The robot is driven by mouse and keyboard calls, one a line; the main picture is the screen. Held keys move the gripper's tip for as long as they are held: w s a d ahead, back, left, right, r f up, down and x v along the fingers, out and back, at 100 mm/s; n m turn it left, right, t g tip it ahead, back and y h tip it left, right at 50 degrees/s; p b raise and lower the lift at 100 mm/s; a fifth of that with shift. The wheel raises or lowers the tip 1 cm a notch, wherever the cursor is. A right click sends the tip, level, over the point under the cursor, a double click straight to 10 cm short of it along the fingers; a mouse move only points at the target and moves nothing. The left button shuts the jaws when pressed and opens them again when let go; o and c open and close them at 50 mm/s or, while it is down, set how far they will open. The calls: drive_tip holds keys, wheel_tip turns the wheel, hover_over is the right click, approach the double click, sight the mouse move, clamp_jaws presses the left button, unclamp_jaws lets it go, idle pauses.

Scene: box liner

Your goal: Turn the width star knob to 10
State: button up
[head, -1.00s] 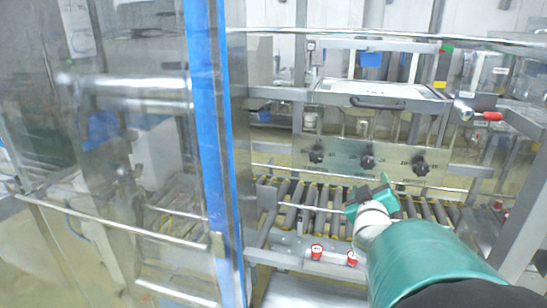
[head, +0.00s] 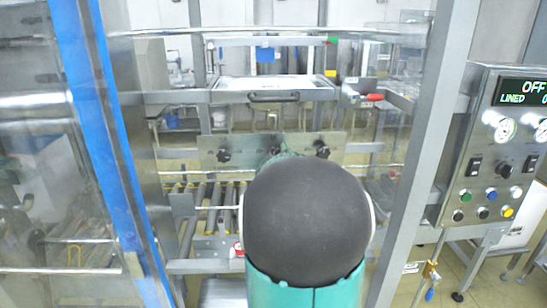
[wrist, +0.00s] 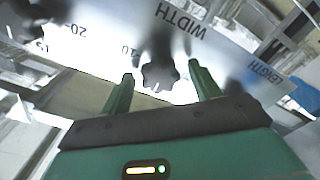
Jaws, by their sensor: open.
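The black width star knob (wrist: 160,75) sits below the printed word WIDTH on a pale metal plate in the wrist view. A printed 10 shows just left of it. A small light mark shows on the knob's lower part. My gripper (wrist: 161,71) is open, with one green finger on each side of the knob and visible gaps between. I cannot tell how deep the fingers reach. In the head view the plate (head: 245,143) carries a row of knobs, and my arm mostly hides the middle one. My gripper (head: 277,153) is largely hidden behind my arm there.
Other black knobs flank it, at left (head: 223,155) and right (head: 322,151). A roller conveyor (head: 205,195) lies below the plate. A blue-edged clear door (head: 100,130) stands left. A grey post (head: 425,150) and a control panel (head: 495,150) reading OFF stand right.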

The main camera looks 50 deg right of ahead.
drive_tip(key=c, duration=1)
drive_tip(key=shift+o, duration=0.2)
drive_tip(key=shift+m, duration=0.4)
drive_tip(key=m, duration=1.7)
drive_tip(key=shift+s+d, duration=0.1)
drive_tip(key=o, duration=1)
drive_tip(key=shift+c, duration=0.2)
